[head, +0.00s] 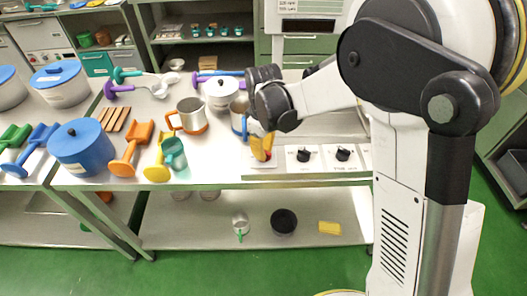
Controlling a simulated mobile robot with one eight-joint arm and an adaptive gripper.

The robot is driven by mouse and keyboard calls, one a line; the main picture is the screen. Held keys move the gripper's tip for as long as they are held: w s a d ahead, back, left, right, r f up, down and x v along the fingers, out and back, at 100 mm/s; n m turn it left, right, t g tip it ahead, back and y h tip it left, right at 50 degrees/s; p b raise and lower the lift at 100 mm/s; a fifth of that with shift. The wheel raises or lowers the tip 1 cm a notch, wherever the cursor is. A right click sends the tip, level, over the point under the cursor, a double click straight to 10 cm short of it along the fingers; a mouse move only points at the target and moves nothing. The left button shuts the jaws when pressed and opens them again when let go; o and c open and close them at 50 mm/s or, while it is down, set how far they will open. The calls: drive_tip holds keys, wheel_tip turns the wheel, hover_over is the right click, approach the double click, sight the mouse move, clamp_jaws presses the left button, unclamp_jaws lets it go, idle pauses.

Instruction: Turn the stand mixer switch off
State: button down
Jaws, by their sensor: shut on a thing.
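A pale control panel (323,162) runs along the front right of the table. It carries two black knobs, a left one (304,154) and a right one (343,153). At its left end a small red switch (267,156) shows partly, mostly hidden by my gripper. My gripper (262,150), with yellow fingers, reaches down from the dark wrist and is shut on the red switch. The switch's exact position is hidden. I cannot make out a stand mixer body; my arm covers part of the table behind the panel.
Close left of my gripper stand a blue-handled metal mug (238,110) and an orange-handled metal mug (190,112). The lower shelf (180,228) holds a few items.

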drive_tip(key=n, duration=0.6)
idle(0.6)
drive_tip(key=c, duration=1.5)
unclamp_jaws()
wheel_tip(320, 180, up, 12)
